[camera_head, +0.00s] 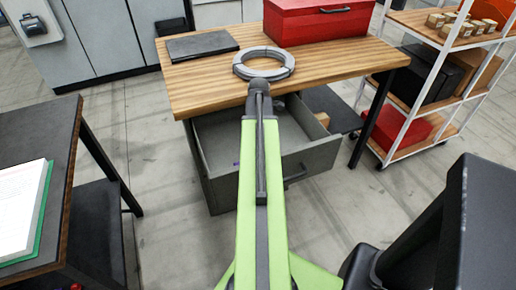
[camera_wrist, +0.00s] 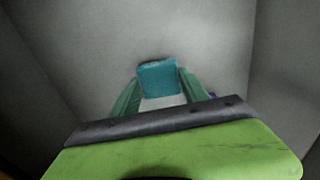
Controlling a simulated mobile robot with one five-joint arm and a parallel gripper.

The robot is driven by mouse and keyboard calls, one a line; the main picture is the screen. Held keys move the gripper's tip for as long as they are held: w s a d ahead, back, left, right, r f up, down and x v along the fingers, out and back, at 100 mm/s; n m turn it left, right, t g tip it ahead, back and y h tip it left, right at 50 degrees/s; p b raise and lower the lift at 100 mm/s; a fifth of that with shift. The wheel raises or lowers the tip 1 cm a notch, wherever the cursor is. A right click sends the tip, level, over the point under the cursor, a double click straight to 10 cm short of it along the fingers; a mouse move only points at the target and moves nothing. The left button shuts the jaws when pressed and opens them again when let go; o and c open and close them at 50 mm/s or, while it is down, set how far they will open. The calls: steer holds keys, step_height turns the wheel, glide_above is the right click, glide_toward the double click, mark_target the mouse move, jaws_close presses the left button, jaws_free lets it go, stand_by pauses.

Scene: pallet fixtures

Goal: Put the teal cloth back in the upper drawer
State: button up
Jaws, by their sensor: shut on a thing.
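The teal cloth (camera_wrist: 158,77) shows in the wrist view as a small folded block between the two green fingers of my gripper (camera_wrist: 160,88). My gripper is shut on it. Pale grey surfaces like a drawer's floor and walls surround it; I cannot tell whether the cloth touches the floor. In the head view the upper drawer (camera_head: 312,149) is pulled open under the wooden desk top. My arm reaches over the drawer and hides my gripper and the cloth there.
The wooden desk (camera_head: 200,85) carries a grey ring (camera_head: 240,70), a dark flat folder (camera_head: 202,45) and a red toolbox (camera_head: 318,24). A wheeled shelf (camera_head: 415,22) stands at right. A dark table (camera_head: 48,130) stands at left.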

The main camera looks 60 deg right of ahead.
steer(key=shift+f+b, duration=0.85)
steer(key=shift+f, duration=0.7)
steer(key=o, duration=1.2)
steer(key=shift+r, duration=0.1)
step_height(320, 180, up, 12)
steer(key=p, duration=1.2)
steer(key=shift+r+p, duration=0.2)
steer(key=shift+p, duration=0.1)
